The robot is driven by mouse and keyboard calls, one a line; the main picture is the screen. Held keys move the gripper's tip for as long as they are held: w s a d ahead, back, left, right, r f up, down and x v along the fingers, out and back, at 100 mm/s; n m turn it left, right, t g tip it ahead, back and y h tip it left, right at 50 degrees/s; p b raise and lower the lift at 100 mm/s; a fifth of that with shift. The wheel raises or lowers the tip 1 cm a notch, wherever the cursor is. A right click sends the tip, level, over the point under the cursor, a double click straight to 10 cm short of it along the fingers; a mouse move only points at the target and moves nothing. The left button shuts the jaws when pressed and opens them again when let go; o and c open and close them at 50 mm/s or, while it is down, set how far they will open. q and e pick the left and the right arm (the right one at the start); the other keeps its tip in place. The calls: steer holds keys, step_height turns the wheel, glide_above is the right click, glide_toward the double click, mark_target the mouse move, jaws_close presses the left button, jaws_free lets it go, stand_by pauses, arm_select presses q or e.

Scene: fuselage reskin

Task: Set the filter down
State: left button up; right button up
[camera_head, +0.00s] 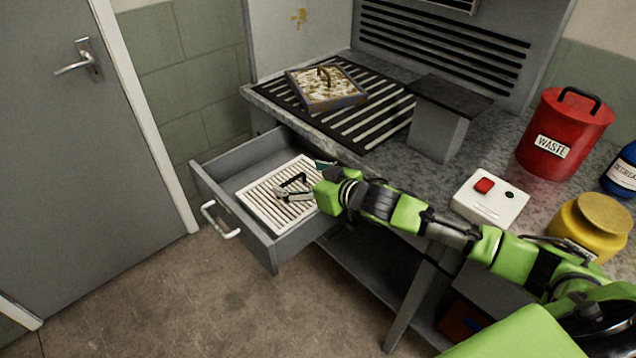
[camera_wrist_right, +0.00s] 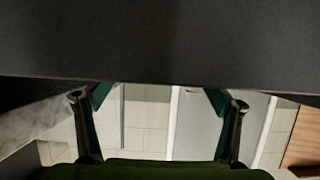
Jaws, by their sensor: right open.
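A clean white pleated filter (camera_head: 262,206) with a black handle (camera_head: 291,180) lies in the open drawer (camera_head: 226,167). A dirty, brown-stained filter (camera_head: 312,94) with a handle on top lies on the black slatted grate (camera_head: 365,127) on the bench. My right gripper (camera_head: 281,193) is over the clean filter, close to its handle, and its fingers cover part of the filter. In the wrist view the right gripper (camera_wrist_right: 158,103) has its fingers wide apart, with nothing visible between them. I cannot tell whether a finger touches the handle. My left gripper is out of view.
A white box with a red button (camera_head: 490,199), a yellow jar (camera_head: 592,226), a red waste bin (camera_head: 564,132) and a blue bottle (camera_head: 624,170) stand on the bench at right. A grey raised block (camera_head: 438,130) stands beside the grate. The floor before the drawer is clear.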

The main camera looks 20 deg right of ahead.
steer(key=v, duration=0.8)
steer(key=shift+f, duration=0.1)
